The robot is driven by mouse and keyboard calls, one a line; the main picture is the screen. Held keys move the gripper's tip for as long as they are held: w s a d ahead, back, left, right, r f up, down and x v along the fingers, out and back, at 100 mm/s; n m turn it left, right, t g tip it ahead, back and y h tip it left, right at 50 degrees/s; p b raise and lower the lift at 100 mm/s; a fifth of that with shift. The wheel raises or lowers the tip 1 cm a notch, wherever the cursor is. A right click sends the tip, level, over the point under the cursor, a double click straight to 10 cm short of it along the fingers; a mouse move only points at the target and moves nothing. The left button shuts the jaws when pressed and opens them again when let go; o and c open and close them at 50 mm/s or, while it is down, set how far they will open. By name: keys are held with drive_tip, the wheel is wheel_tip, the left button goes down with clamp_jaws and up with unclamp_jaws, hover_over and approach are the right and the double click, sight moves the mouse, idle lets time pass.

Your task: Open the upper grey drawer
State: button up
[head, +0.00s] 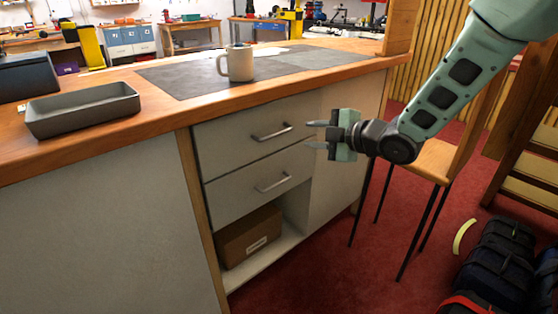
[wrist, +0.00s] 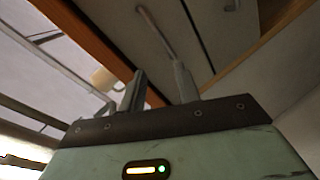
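The upper grey drawer (head: 225,145) is shut, just under the wooden bench top, with a metal bar handle (head: 272,133) across its front. In the wrist view the drawer front (wrist: 115,22) fills the upper middle, and its handle (wrist: 155,33) runs slantwise beyond the fingertips. My gripper (head: 311,134) is open and empty, to the right of the handle in the head view and apart from it. In the wrist view the two fingers of my gripper (wrist: 159,72) stand apart with the handle ahead, between their lines. The exact distance is hard to tell.
A lower grey drawer (head: 235,195) with its own handle (head: 273,182) is shut below. A cardboard box (head: 249,236) sits in the open shelf beneath. A mug (head: 240,65) and grey tray (head: 85,108) stand on the bench top. A stool (head: 440,160) stands right of the bench.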

sight(279, 138)
drive_tip(key=d+f+n+y+b, duration=0.6)
drive_tip(key=d+f+n+y, duration=0.1)
drive_tip(key=f+n, duration=0.2)
drive_tip(key=x, duration=0.6)
drive_tip(key=b+x, duration=0.1)
drive_tip(key=x, duration=1.1)
drive_tip(key=shift+s+r, duration=0.2)
drive_tip(key=shift+r, duration=0.1)
clamp_jaws()
